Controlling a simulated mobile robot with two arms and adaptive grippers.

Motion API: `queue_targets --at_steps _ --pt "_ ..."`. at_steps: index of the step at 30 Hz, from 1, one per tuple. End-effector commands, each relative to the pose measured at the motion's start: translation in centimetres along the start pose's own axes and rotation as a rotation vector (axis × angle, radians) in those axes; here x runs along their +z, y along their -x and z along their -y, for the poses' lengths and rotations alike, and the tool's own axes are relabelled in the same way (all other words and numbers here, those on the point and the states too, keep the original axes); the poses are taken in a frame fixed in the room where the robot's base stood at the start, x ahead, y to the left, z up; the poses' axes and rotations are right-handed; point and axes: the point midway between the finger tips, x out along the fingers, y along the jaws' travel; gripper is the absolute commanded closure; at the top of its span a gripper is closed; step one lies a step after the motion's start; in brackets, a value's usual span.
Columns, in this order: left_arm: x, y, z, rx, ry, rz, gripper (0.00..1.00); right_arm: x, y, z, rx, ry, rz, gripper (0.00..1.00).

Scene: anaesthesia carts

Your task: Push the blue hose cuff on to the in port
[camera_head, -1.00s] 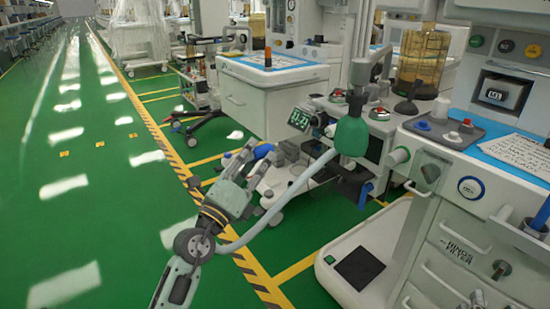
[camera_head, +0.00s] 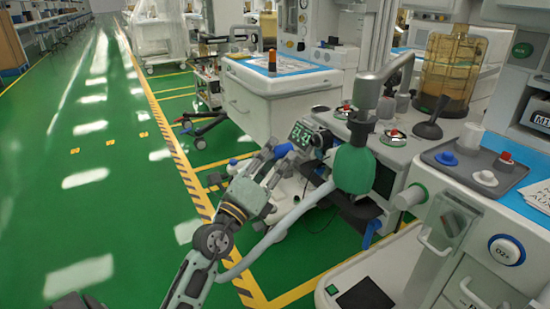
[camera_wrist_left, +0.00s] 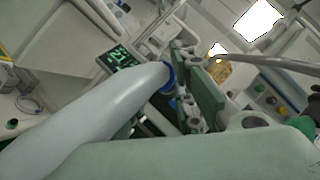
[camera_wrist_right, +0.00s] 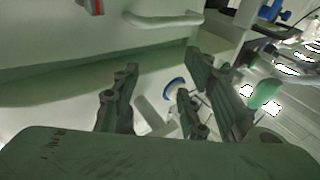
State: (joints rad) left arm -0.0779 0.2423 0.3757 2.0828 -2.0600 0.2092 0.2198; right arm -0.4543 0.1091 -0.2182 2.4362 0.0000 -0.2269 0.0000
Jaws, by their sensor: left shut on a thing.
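My left gripper (camera_head: 270,162) is at mid-picture in the head view. The pale grey hose (camera_head: 292,214) runs from the green bag (camera_head: 354,169) down past my left wrist. A blue cuff (camera_head: 284,150) shows just past the fingertips. In the left wrist view the hose (camera_wrist_left: 95,112) ends in the blue cuff (camera_wrist_left: 169,76), right against the nearly closed fingers (camera_wrist_left: 197,75), which partly hide it. I cannot make out the in port for sure. My right gripper (camera_wrist_right: 152,100) is open and empty in the right wrist view, facing a pale cart.
A cart with a blue-ringed O2+ dial (camera_head: 507,250) stands at the right. A small monitor (camera_head: 302,136) is behind my left gripper. Green floor lies free at left.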

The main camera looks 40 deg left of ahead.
Motion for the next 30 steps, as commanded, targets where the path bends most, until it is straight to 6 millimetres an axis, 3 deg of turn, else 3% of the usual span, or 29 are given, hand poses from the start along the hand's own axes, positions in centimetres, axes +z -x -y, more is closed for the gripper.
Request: queue_targets --at_steps 13,19,30 --pt "0.1 0.1 0.1 0.001 0.004 0.002 0.99 0.4 0.0 -0.1 0.002 0.0 0.026 0.6" --pt "0.2 0.3 0.1 0.005 0.013 0.005 0.99 2.1 0.3 -0.3 0.006 0.003 0.114 0.6" --pt "-1.3 -2.0 0.1 0.004 0.014 0.006 0.99 5.7 1.5 -0.8 0.017 0.006 0.296 0.6"
